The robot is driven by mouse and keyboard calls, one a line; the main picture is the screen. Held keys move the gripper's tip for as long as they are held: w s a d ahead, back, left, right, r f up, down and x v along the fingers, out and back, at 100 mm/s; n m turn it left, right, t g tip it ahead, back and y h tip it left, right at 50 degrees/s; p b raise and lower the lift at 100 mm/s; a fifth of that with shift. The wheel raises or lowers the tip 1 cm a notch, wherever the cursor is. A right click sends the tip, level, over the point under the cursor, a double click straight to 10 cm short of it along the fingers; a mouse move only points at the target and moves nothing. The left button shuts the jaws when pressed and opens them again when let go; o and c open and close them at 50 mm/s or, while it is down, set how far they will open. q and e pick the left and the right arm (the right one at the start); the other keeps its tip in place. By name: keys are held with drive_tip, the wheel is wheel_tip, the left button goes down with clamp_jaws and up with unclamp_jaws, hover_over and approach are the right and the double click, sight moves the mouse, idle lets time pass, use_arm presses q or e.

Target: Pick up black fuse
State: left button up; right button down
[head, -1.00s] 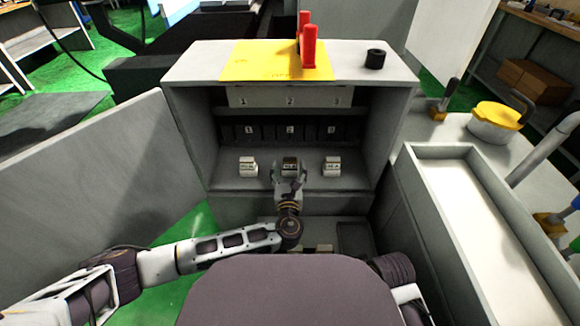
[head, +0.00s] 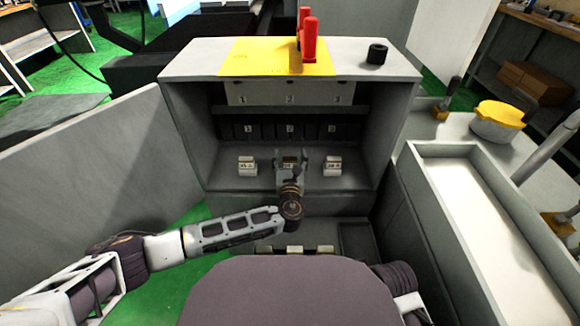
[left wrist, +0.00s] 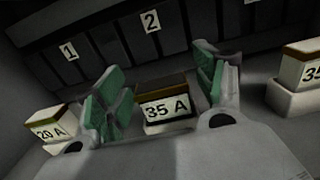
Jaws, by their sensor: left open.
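The dark fuse with a white "35 A" label (left wrist: 168,112) stands in the middle of a row of fuses in the open cabinet. In the left wrist view it sits between the two green finger pads of my left gripper (left wrist: 160,92). The fingers are open, one on each side; I cannot tell whether they touch the fuse. In the head view my left gripper (head: 290,160) reaches into the cabinet and mostly covers the dark fuse (head: 290,158). My right gripper does not show.
A white fuse stands on the left (head: 247,166) and another on the right (head: 332,166). The cabinet (head: 178,130) has side walls and numbered slots behind. Red handles (head: 308,42) and a black cylinder (head: 377,54) stand on top. Pale blocks (head: 294,249) lie below.

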sight(290, 158)
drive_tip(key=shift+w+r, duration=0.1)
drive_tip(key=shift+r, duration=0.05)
use_arm(q)
drive_tip(key=c, duration=1.2)
drive_tip(key=shift+r, duration=0.15)
